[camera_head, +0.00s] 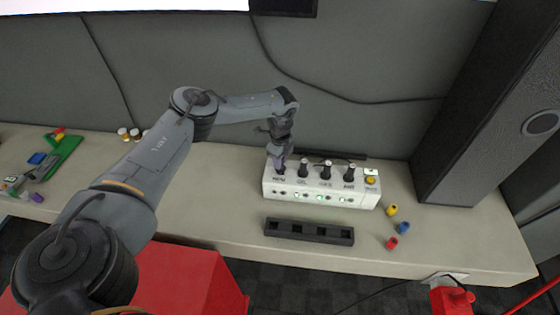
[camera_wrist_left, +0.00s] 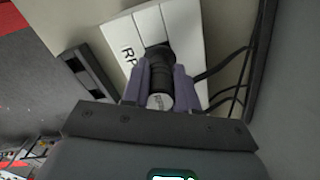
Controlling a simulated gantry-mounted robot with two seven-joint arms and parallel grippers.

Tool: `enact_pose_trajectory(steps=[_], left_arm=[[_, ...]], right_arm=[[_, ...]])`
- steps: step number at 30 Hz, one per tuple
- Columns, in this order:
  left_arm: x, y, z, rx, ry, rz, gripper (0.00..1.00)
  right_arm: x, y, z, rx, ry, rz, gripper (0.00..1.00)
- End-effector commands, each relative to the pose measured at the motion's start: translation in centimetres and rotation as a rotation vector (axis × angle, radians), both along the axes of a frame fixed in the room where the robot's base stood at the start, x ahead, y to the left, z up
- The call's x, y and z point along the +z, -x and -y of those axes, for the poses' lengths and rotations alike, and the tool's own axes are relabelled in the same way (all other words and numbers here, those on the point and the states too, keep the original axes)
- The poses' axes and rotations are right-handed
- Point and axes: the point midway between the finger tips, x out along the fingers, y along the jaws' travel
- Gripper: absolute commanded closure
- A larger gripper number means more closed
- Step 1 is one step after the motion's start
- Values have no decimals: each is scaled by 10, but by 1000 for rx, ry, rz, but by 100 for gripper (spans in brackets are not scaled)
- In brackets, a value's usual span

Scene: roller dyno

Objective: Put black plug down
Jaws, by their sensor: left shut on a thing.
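My left gripper (camera_head: 278,163) is at the left end of the white box (camera_head: 320,196), over its leftmost position. In the left wrist view my left gripper (camera_wrist_left: 160,88) is shut on a black plug (camera_wrist_left: 161,76) with a pale end cap. The plug stands against the white box (camera_wrist_left: 183,30), and I cannot tell how deep it sits. Other black plugs stand upright along the top of the box, such as one at the middle (camera_head: 326,170) and one at the right (camera_head: 349,172). My right gripper is not in view.
A black slotted holder (camera_head: 309,232) lies in front of the box. Yellow, blue and red small pieces (camera_head: 404,228) lie to its right. Black cables run behind the box. A tall dark speaker-like block (camera_head: 490,110) stands at the right. The bench between my arm and the box is clear.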

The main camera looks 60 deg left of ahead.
Motion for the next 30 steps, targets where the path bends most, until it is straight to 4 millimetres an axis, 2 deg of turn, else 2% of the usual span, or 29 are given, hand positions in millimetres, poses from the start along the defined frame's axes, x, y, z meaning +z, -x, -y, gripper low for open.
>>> enact_pose_trajectory(steps=[3, 20, 21, 24, 26, 30], left_arm=[[-8, 0, 0, 0, 0, 0, 94], [-17, 0, 0, 1, 0, 1, 94], [-16, 0, 0, 0, 0, 1, 67], [-16, 0, 0, 0, 0, 1, 52], [-16, 0, 0, 0, 0, 1, 46], [-16, 0, 0, 0, 0, 0, 46]], right_arm=[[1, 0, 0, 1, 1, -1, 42], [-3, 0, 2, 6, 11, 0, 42], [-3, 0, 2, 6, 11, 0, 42], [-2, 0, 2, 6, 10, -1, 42], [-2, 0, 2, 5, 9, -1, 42], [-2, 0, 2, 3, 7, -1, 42]])
